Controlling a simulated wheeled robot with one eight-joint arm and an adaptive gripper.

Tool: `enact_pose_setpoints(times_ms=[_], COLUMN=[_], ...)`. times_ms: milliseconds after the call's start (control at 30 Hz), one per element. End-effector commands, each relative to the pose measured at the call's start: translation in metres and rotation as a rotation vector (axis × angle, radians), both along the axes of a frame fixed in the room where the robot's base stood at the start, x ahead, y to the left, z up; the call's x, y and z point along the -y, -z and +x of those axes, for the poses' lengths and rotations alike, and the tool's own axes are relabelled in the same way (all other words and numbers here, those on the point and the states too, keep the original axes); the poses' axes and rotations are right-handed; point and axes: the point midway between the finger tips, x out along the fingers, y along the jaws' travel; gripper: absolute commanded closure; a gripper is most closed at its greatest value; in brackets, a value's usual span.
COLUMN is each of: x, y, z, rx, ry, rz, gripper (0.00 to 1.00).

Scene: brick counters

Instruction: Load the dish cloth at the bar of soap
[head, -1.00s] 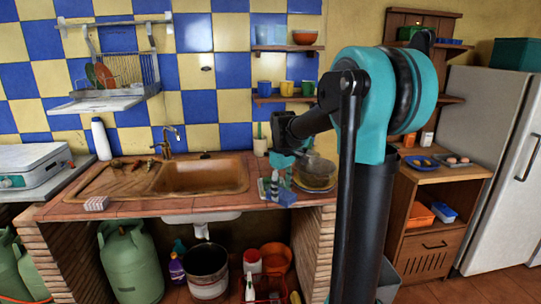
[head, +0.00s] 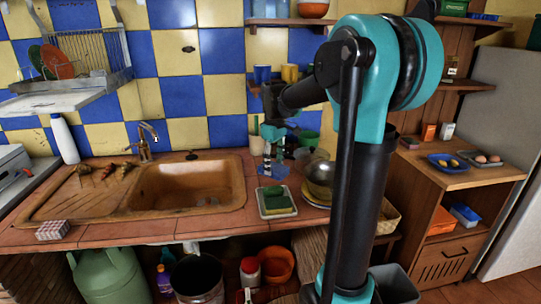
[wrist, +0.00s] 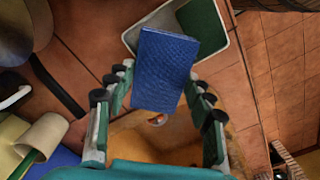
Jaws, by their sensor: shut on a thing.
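My gripper (head: 270,158) is shut on a blue textured slab, which looks like the folded dish cloth (head: 276,170). In the wrist view the dish cloth (wrist: 166,70) sits between the fingers (wrist: 158,88). A green block, which looks like the bar of soap (head: 277,199), lies in a pale shallow dish (head: 263,211) on the counter, right of the sink. In the wrist view the soap (wrist: 204,25) is partly hidden behind the cloth. In the head view the cloth appears behind the soap; its height above the counter is unclear.
The brown sink (head: 186,187) is to the left. A checkered folded item (head: 53,230) lies at the counter's front left. The tiled front edge (head: 150,237) is clear.

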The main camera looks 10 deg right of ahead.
Motion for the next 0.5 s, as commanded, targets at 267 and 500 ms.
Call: enact_pose_setpoints(times_ms=[267,500], x=[0.0,0.0], y=[0.012,0.036], z=[0.0,0.0], rx=[0.0,0.0], ry=[0.0,0.0], rz=[0.0,0.0], gripper=[0.71,0.71])
